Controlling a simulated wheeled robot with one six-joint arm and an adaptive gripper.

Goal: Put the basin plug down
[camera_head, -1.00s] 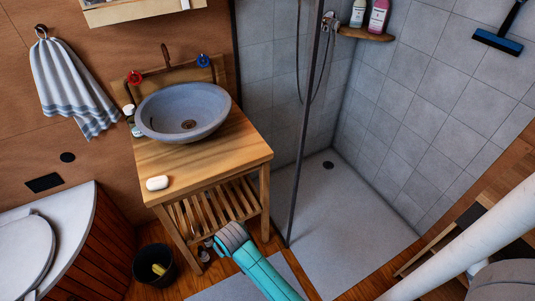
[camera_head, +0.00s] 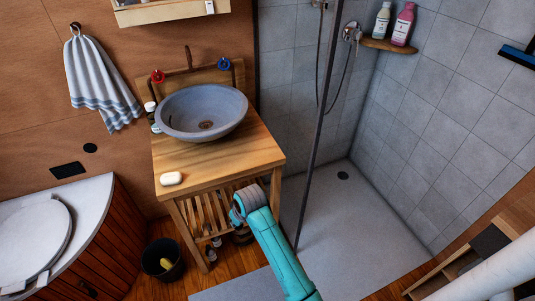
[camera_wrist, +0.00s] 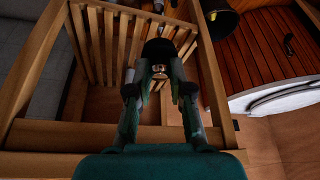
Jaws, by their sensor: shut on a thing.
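In the wrist view my gripper (camera_wrist: 159,82) is shut, with a dark rounded thing, apparently the basin plug (camera_wrist: 159,49), at its fingertips. The view is dark and the plug's exact shape is hard to make out. The slatted shelf of the wooden washstand (camera_wrist: 105,35) lies behind it; I cannot tell whether the plug touches it. In the head view my turquoise arm reaches to the front right of the washstand (camera_head: 222,172), below its top. My fingers and the plug are hidden there behind the arm. The grey basin (camera_head: 180,122) stands on the washstand top.
A soap bar (camera_head: 171,178) lies on the front left of the top. A bucket (camera_head: 160,270) stands on the floor left of the washstand. The glass shower edge (camera_head: 311,150) rises close to the right. Bare wood (camera_head: 243,157) shows on the top before the basin.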

